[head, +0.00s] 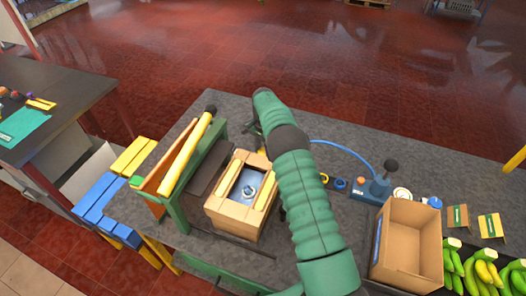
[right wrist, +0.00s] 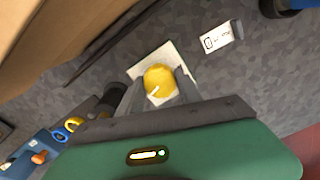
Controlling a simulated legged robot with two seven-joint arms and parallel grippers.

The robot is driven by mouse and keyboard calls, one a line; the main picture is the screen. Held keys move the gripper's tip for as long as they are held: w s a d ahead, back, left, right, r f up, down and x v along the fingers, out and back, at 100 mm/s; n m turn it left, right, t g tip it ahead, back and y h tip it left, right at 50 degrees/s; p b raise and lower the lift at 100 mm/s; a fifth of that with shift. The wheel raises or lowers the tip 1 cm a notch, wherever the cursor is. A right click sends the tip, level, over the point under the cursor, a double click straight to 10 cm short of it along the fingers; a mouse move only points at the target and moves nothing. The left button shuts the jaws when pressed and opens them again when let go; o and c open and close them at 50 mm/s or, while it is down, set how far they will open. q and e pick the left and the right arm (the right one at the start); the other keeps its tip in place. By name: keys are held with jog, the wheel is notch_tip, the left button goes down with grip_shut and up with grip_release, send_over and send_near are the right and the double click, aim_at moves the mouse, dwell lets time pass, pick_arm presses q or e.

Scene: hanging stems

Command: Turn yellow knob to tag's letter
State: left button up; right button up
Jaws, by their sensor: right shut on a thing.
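The yellow knob (right wrist: 160,80) sits on a pale square plate (right wrist: 139,72) in the right wrist view, with a short white mark on its lower left. My right gripper (right wrist: 160,89) has its two fingers on either side of the knob and is shut on it. A small white tag (right wrist: 217,39) lies to the upper right on the dark table; it bears a dark rounded character, too small to read surely. My left gripper is out of view.
A wooden box (head: 235,223) stands left of my arm, beside a green-framed rack with a yellow tube (head: 186,155). An open cardboard box (head: 407,240), a blue joystick unit (head: 377,188) and bananas (head: 481,270) are to the right. The table's back right is clear.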

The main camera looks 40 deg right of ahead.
aim_at(263, 150)
jog(key=shift+m, duration=0.8)
jog(key=shift+w+r, duration=0.1)
jog(key=o, duration=1.4)
jog(key=shift+a, duration=0.1)
jog(key=shift+c, duration=0.2)
notch_tip(263, 150, up, 17)
jog(key=shift+f, duration=0.2)
jog(key=shift+w, duration=0.1)
